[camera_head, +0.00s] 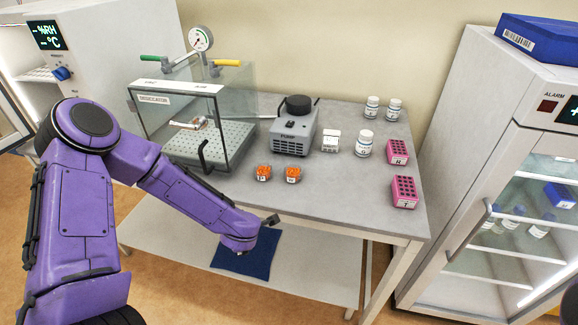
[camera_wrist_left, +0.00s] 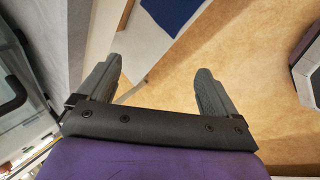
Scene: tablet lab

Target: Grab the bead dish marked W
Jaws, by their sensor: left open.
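Two small clear dishes of orange beads stand side by side near the table's front edge in the head view, a left dish (camera_head: 263,172) and a right dish (camera_head: 293,174). Each has a small white label on its front. The letters are too small to read surely, so I cannot tell which one is W. My left gripper (camera_head: 271,221) is at the table's front edge, below and in front of the dishes, touching neither. In the left wrist view its fingers (camera_wrist_left: 160,66) are spread apart with nothing between them. No dish shows there. My right gripper is not visible.
A glass desiccator (camera_head: 222,160) stands left of the dishes. A pump (camera_head: 293,134) stands behind them, a white bottle (camera_head: 364,145) behind right, and pink racks (camera_head: 404,191) at right. The table (camera_head: 330,205) is clear right of the dishes. A blue mat (camera_head: 247,254) lies below.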

